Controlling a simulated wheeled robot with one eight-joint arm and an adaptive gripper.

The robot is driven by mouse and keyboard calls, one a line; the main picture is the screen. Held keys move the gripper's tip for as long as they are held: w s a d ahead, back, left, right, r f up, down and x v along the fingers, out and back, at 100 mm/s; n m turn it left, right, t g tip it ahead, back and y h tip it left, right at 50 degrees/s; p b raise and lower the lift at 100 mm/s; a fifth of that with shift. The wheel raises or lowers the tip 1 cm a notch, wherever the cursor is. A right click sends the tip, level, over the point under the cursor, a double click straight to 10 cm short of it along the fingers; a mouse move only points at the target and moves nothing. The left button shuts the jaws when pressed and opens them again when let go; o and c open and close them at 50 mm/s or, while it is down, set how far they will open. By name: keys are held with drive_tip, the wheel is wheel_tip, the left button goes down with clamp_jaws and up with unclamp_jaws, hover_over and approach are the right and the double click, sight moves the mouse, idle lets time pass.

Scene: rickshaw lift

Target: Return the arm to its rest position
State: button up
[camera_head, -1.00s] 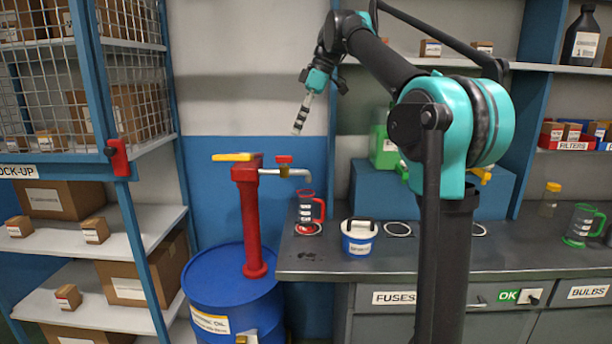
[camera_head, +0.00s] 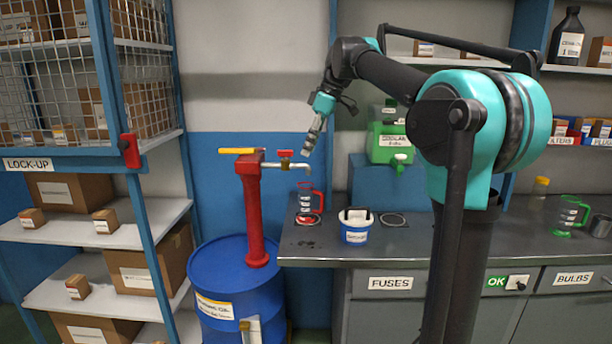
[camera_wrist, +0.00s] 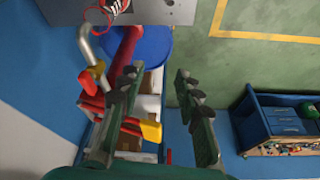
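My gripper (camera_head: 311,142) hangs above the red pump's spout in the head view, with the arm raised and reaching left over the bench. In the wrist view my gripper (camera_wrist: 157,88) shows two dark green fingers standing apart with nothing between them. Below and behind the fingers are the red pump (camera_wrist: 123,55) and its yellow handle (camera_wrist: 150,130). The arm's large teal joint (camera_head: 465,130) is at the right of the head view, and hides part of the bench and shelf.
The red pump (camera_head: 255,215) stands on a blue drum (camera_head: 235,285). A shelf rack (camera_head: 130,235) with boxes stands left. The wall above the pump is clear.

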drive_tip(key=s+d+f+m+t+h, duration=0.1)
drive_tip(key=s+d+f+m, duration=0.4)
drive_tip(key=s+f, duration=0.4)
drive_tip(key=s+d+f+m+t+h, duration=0.1)
drive_tip(key=s+d+f+m, duration=0.4)
drive_tip(key=f, duration=1.2)
drive_tip(key=s+d+f+m+t+h, duration=0.1)
drive_tip(key=s+d+f+m+h, duration=0.1)
drive_tip(key=s+d+f+m, duration=0.3)
drive_tip(key=s+d+f, duration=0.3)
drive_tip(key=s+f, duration=0.4)
drive_tip(key=f, duration=0.2)
drive_tip(key=shift+s, duration=0.35)
drive_tip(key=shift+a, duration=0.1)
